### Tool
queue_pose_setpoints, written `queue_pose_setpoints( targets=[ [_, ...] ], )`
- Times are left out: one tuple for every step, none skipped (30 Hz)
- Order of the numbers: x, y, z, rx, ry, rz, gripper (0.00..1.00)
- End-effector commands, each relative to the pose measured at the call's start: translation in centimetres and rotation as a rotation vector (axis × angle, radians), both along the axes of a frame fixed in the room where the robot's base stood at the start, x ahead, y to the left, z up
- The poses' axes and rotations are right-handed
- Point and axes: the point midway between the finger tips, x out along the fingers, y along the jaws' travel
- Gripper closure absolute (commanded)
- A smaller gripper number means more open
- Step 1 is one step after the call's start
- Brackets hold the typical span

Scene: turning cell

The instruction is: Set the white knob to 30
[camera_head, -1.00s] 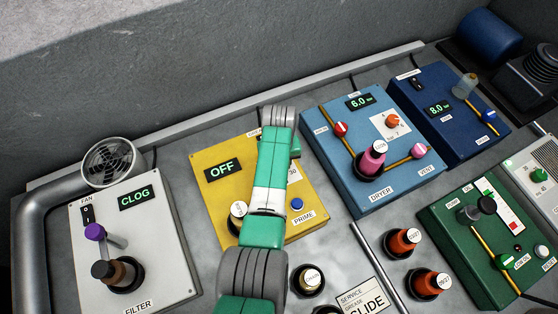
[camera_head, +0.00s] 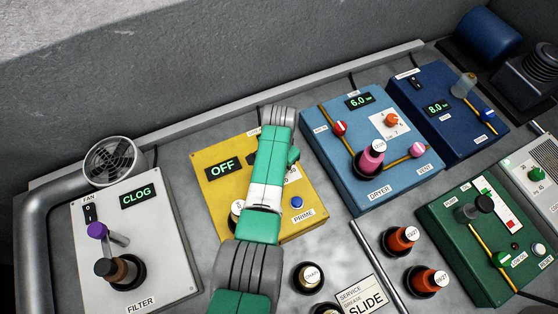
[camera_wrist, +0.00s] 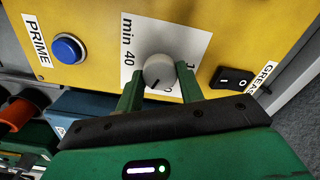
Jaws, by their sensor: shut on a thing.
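The white knob (camera_wrist: 158,71) sits on a white dial plate (camera_wrist: 128,62) on the yellow box (camera_head: 230,190). It appears light grey in the wrist view, with a dark pointer line toward its lower edge. My gripper (camera_wrist: 160,82) has its two green fingers on either side of the knob, shut on it. The plate reads "min" and "40" to the left of the knob; other marks beside and below it are partly hidden, so the exact setting cannot be read. In the head view my arm covers the knob. The box's display (camera_head: 222,167) reads OFF.
A blue PRIME button (camera_wrist: 67,49) is left of the knob in the wrist view, and a black rocker switch (camera_wrist: 234,79) labelled GREASE is right. The blue dryer box (camera_head: 405,180) and the grey filter box (camera_head: 165,210) stand on either side of the yellow box.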

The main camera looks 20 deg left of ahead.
Motion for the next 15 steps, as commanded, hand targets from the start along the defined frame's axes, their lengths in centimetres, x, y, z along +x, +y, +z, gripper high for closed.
queue_pose_setpoints(
  targets=[
    [0.03, 0.03, 0.09, 0.000, -0.001, -0.024, 0.86],
    [0.03, 0.03, 0.08, 0.000, -0.001, -0.040, 0.86],
    [0.03, 0.03, 0.08, 0.000, -0.001, -0.059, 0.86],
    [0.03, 0.02, 0.08, 0.000, -0.001, -0.073, 0.86],
    [0.03, 0.02, 0.08, 0.000, -0.001, -0.086, 0.86],
    [0.02, 0.01, 0.07, 0.000, -0.001, -0.101, 0.86],
    [0.02, 0.01, 0.07, 0.000, -0.001, -0.112, 0.86],
    [0.02, 0.01, 0.07, 0.000, -0.001, -0.120, 0.86],
    [0.02, 0.01, 0.07, 0.000, 0.000, -0.131, 0.86],
    [0.02, 0.01, 0.07, 0.000, 0.000, -0.139, 0.86],
    [0.02, 0.01, 0.07, 0.000, 0.000, -0.145, 0.86],
    [0.02, 0.00, 0.07, 0.000, 0.000, -0.152, 0.86],
    [0.02, 0.00, 0.07, 0.000, 0.000, -0.156, 0.86],
    [0.02, 0.00, 0.07, 0.000, 0.000, -0.159, 0.86],
    [0.02, 0.00, 0.06, 0.000, 0.000, -0.163, 0.86]
  ],
)
